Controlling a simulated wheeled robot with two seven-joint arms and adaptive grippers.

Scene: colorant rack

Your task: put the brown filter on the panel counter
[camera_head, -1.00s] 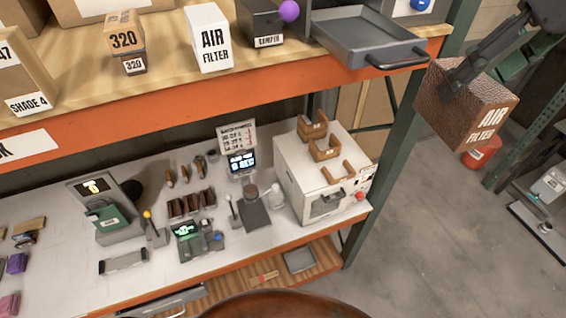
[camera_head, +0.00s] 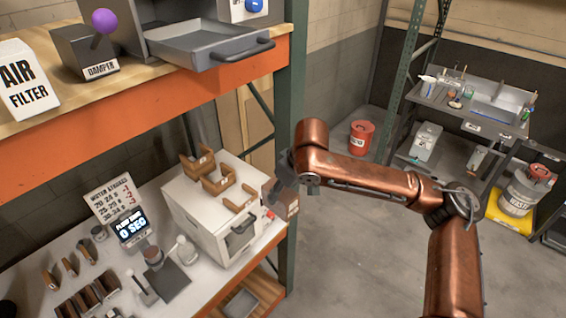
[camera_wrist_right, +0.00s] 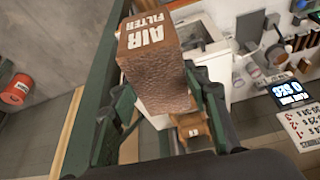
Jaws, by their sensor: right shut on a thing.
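In the head view, the filter (camera_head: 290,205) is small and partly hidden by my right gripper (camera_head: 287,185). It shows just right of the white oven-like box, in front of the green rack post. The white counter (camera_head: 195,292) with the small panels and devices is the lower rack level. My left gripper is not in view.
The white box (camera_head: 188,200) carries brown brackets (camera_head: 215,178) and fills the counter's right end. A green post (camera_head: 290,100) and the orange shelf beam (camera_head: 150,105) border the counter. A white air filter (camera_head: 25,82) stands on the upper shelf.

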